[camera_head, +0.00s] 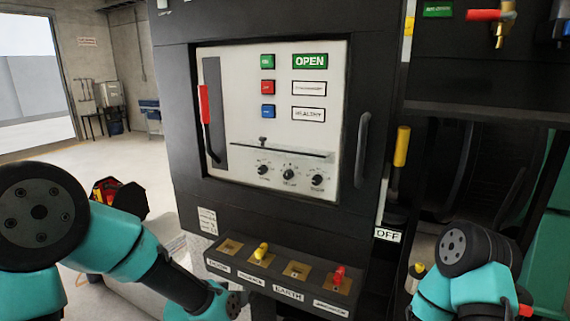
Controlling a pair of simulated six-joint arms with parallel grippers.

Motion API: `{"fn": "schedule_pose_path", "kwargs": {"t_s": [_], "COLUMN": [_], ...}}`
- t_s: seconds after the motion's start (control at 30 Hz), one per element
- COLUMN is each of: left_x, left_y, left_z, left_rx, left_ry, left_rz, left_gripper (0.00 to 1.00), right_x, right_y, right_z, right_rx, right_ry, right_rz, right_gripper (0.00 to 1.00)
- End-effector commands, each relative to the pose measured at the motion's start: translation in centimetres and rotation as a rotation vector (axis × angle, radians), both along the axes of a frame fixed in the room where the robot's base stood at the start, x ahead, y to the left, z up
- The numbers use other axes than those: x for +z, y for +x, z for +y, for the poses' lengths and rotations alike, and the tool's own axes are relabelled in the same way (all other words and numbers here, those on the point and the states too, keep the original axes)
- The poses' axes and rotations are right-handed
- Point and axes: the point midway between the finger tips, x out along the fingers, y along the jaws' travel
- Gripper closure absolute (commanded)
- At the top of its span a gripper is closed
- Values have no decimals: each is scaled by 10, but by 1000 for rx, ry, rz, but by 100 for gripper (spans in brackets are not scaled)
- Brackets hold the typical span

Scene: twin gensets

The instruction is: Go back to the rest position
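My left arm (120,235) comes in from the left with teal links and dark joints. Its wrist end reaches the bottom edge, just below the left end of the panel's lower ledge, and no gripper fingers show there. My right arm (470,285) is low at the right, folded, with a dark round joint on top. Its gripper is also out of the picture. Whether either gripper holds anything cannot be seen.
A black cabinet (180,110) with a white panel (240,130) fills the middle. Its lower ledge holds yellow (261,251) and red (338,274) knobs and an EARTH label. A yellow-handled lever (402,146) stands right of it. Open floor (130,155) lies at left.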

Motion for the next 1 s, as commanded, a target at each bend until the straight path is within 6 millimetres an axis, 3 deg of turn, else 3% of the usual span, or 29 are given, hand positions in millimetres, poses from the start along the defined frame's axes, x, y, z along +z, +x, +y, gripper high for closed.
{"fn": "schedule_pose_path", "kwargs": {"t_s": [0.03,0.2,0.4,0.5,0.6,0.7,1.0], "left_x": [-31,-119,-209,-241,-260,-269,-270], "left_y": [-9,-50,-122,-159,-186,-199,-201], "left_z": [10,39,67,76,80,81,81], "left_rx": [10,41,78,95,105,110,111], "left_ry": [7,12,-6,-23,-38,-46,-47], "left_rz": [74,306,593,720,808,849,856], "left_gripper": [47,47,47,47,47,47,47], "right_x": [0,0,0,0,0,0,0], "right_y": [0,0,0,0,0,0,0], "right_z": [0,0,0,0,0,0,0], "right_rx": [0,0,0,0,0,0,0], "right_ry": [0,0,0,0,0,0,0], "right_rz": [0,0,0,0,0,0,0], "right_gripper": [57,57,57,57,57,57,57]}}
